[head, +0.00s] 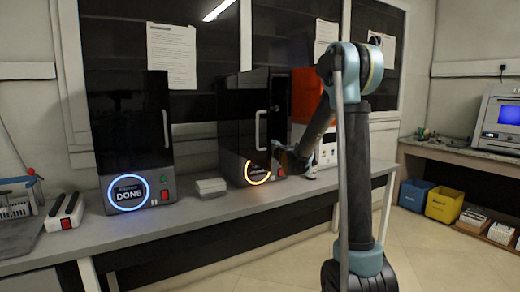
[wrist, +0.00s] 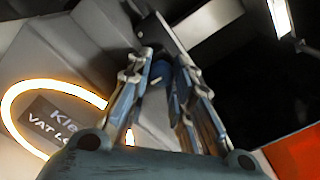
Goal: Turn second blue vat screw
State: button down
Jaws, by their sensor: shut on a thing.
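The second blue vat screw (wrist: 161,73) shows in the wrist view as a small dark blue knob between my fingertips. My gripper (wrist: 163,62) is shut on it, and the fingers cover its sides. In the head view my gripper (head: 296,160) is at the lower front right of the middle black machine (head: 243,115), and the screw is too hidden there to make out. This machine has a glowing orange ring (head: 257,174) around its screen. In the wrist view the ring (wrist: 8,98) surrounds a label with "VAT LO" readable.
A black machine (head: 130,130) with a blue ring reading DONE stands to the left. A white stack (head: 210,186) lies on the bench between the machines. An orange-covered machine (head: 306,92) stands close on the right.

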jog(key=c, duration=1.4)
grip_release()
jog(key=shift+c, duration=0.2)
jog(key=v, duration=0.7)
jog(key=shift+s+d, duration=0.3)
jog(key=shift+f, duration=0.1)
